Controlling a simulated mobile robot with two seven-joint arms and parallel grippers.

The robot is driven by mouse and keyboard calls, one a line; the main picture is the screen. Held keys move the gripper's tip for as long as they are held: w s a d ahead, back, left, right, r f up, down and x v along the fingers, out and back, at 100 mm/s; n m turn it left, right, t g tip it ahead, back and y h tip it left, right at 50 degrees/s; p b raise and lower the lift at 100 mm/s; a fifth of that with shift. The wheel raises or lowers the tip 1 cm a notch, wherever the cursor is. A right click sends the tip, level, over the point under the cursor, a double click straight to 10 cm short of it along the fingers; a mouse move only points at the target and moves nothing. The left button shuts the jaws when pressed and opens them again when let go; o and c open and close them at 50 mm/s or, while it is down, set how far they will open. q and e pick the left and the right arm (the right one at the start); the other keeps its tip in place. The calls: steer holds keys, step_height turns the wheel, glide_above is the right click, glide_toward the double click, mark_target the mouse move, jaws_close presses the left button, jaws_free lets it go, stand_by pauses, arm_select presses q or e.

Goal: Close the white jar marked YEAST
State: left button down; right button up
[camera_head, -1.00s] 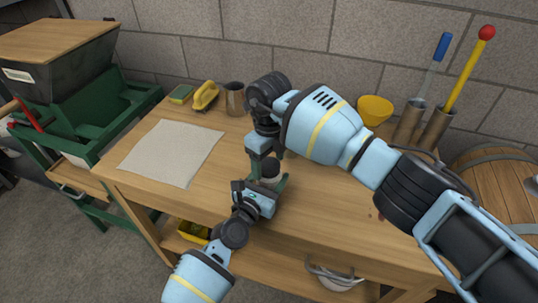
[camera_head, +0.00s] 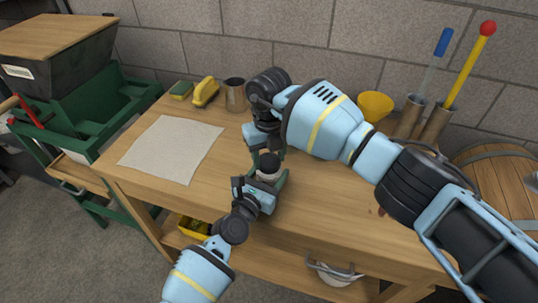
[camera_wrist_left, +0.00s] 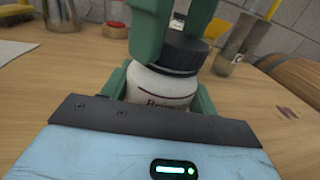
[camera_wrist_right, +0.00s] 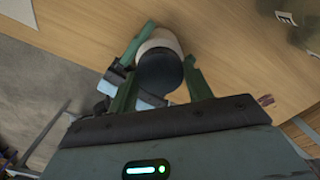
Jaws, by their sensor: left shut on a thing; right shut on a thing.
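A white jar (camera_head: 268,175) with a black lid (camera_head: 270,160) is between my grippers over the front of the wooden table. In the left wrist view, the jar (camera_wrist_left: 160,88) carries dark lettering that seems to start with "Br"; the rest is hidden. My left gripper (camera_wrist_left: 161,97) is shut on the jar body from the front. My right gripper (camera_wrist_right: 162,70) is shut on the black lid (camera_wrist_right: 160,74) from above, its green fingers on either side. The lid sits on the jar's top; I cannot tell how tightly. The right arm partly hides the area behind.
A pale cloth (camera_head: 172,150) lies at the table's left. A yellow funnel (camera_head: 376,106) and long-handled tools are at the back right. A barrel (camera_head: 500,185) stands right.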

steer(key=m, duration=0.3)
steer(key=o, duration=1.2)
step_height(320, 180, up, 12)
arm_select(q)
steer(key=shift+c, duration=1.8)
jaws_free()
